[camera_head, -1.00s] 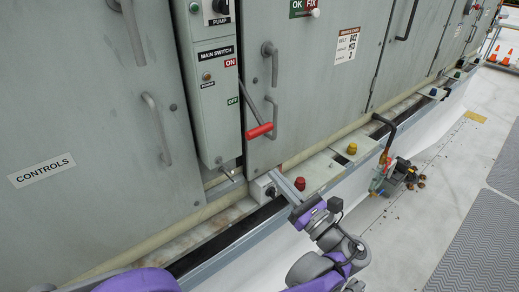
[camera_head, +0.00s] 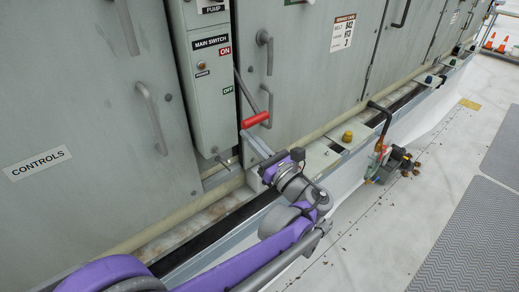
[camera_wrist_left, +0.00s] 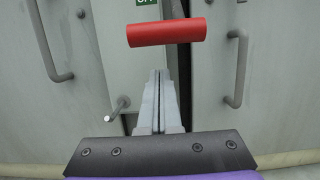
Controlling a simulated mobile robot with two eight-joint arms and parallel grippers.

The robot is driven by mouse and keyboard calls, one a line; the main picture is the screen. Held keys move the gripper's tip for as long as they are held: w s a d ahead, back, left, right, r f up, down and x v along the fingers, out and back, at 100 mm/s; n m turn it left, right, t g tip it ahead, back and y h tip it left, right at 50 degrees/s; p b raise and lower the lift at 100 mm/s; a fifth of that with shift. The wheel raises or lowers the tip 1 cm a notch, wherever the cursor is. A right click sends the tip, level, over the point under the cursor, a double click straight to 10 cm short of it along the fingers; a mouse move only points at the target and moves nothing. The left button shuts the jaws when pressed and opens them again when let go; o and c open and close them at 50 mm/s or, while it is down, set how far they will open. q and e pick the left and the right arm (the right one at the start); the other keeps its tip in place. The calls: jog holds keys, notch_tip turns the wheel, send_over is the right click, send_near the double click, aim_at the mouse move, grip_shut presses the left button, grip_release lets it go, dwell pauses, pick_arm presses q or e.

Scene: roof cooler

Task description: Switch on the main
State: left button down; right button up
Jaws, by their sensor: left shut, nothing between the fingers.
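The main switch box (camera_head: 207,80) is a narrow grey-green panel with a MAIN SWITCH label, a red ON tag (camera_head: 224,51) and a green OFF tag (camera_head: 228,90). Its lever has a red grip (camera_head: 255,120) and hangs low, below the OFF tag. My left gripper (camera_head: 250,138) is shut and empty, just below the red grip. In the left wrist view the shut fingers (camera_wrist_left: 158,80) point up toward the red grip (camera_wrist_left: 166,32), which lies crosswise beyond their tips. I cannot tell whether they touch. My right gripper is not in view.
Grey cabinet doors with handles (camera_head: 152,118) flank the switch box. A ledge runs below, with a yellow knob (camera_head: 347,136) and a bent pipe with a valve (camera_head: 384,140) to the right. White roof floor lies open at lower right, with grey mats (camera_head: 480,200).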

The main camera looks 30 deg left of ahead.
pick_arm(q)
jog(key=shift+s+d+r, duration=0.2)
jog(key=shift+d+r, duration=0.2)
jog(key=shift+r, duration=0.2)
jog(key=shift+s+d+r, duration=0.15)
jog(key=shift+d+r, duration=0.25)
jog(key=shift+r, duration=0.15)
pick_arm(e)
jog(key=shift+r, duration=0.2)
